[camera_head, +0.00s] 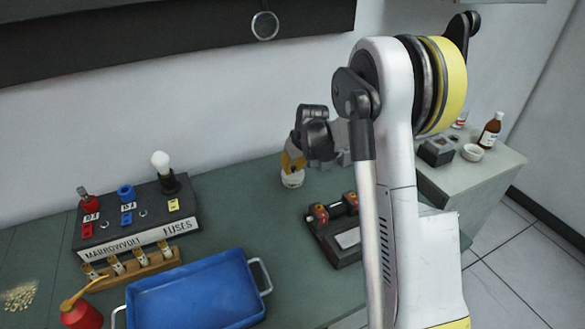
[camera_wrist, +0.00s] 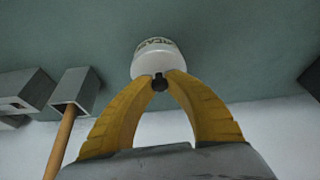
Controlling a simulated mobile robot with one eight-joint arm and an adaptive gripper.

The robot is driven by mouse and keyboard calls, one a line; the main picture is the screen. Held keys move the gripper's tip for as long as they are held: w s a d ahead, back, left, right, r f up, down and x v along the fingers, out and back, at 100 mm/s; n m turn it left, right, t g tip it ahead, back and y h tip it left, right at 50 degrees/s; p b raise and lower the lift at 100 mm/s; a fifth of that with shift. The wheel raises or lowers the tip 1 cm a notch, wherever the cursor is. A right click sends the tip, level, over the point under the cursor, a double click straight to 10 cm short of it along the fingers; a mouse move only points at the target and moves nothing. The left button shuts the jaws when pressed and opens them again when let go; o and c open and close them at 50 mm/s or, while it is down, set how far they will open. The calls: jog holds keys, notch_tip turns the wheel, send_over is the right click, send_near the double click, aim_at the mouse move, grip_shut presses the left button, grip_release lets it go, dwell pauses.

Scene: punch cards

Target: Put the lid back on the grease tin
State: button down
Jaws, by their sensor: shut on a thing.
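The white grease tin (camera_head: 292,181) stands on the green bench near the wall, just below my gripper (camera_head: 293,162). In the wrist view, the yellow fingers of my gripper (camera_wrist: 160,82) are shut on a small dark knob (camera_wrist: 160,84). The knob appears to belong to the pale lid (camera_wrist: 152,66). The lid lines up with the tin, whose dark lettering (camera_wrist: 158,42) shows beyond it. Lid and tin look very close or touching; I cannot tell whether the lid is seated. In the head view the fingers hide the lid.
A blue tray (camera_head: 195,290) lies at the front, and a fuse board (camera_head: 135,222) stands at the left. A dark holder with red items (camera_head: 338,228) sits right of the tin. A bottle (camera_head: 490,130) and a white bowl (camera_head: 472,152) stand on the side cabinet.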

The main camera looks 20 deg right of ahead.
dwell(0.4)
jog(key=c, duration=0.8)
grip_release()
jog(key=shift+r+p, duration=2.1)
jog(key=shift+r, duration=1.4)
grip_shut()
